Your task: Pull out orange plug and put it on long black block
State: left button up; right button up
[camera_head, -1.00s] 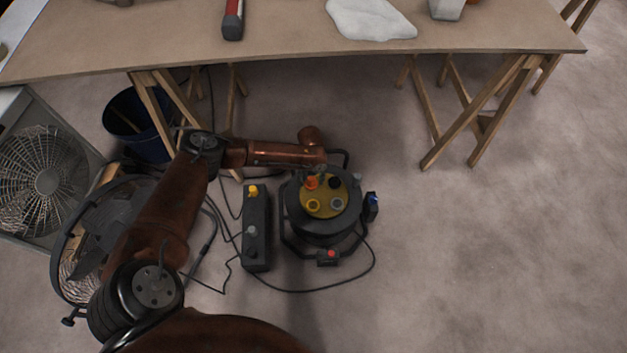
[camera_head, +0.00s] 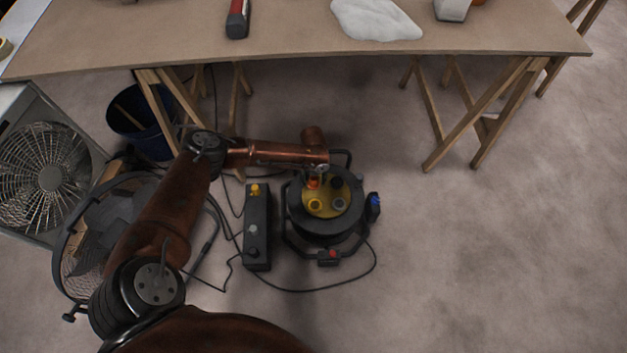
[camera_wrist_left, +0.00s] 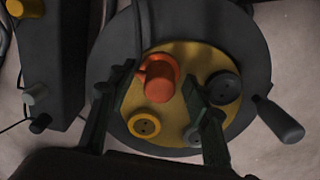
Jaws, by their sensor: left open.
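The orange plug (camera_wrist_left: 159,80) sits in the yellow face (camera_wrist_left: 181,133) of a round black cable reel (camera_head: 327,228) on the floor. My left gripper (camera_head: 318,172) is over the reel, fingers pointing down. In the left wrist view the gripper (camera_wrist_left: 160,90) is open, one finger on each side of the plug, with gaps showing. The plug is partly covered by my gripper in the head view (camera_head: 313,183). The long black block (camera_head: 257,232) stands on the floor left of the reel, with a yellow plug (camera_head: 255,190) at its far end. My right gripper is not seen.
A black plug (camera_wrist_left: 224,87) and a yellow-ringed socket (camera_wrist_left: 144,125) are close to the fingers. A blue-marked plug (camera_head: 374,205) and a red-marked one (camera_head: 328,256) hang at the reel's sides. Cables loop around the block. A table (camera_head: 300,50) stands behind; floor to the right is clear.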

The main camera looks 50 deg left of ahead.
aim_at(314, 177)
pick_arm(q)
jog(key=shift+c, duration=0.5)
grip_shut()
jog(key=shift+r, duration=0.1)
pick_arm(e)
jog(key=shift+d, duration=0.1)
pick_arm(q)
jog(key=shift+r+p, duration=0.4)
jog(key=shift+r, duration=0.3)
jog(key=shift+r+p, duration=1.1)
jog(key=shift+r, duration=1.1)
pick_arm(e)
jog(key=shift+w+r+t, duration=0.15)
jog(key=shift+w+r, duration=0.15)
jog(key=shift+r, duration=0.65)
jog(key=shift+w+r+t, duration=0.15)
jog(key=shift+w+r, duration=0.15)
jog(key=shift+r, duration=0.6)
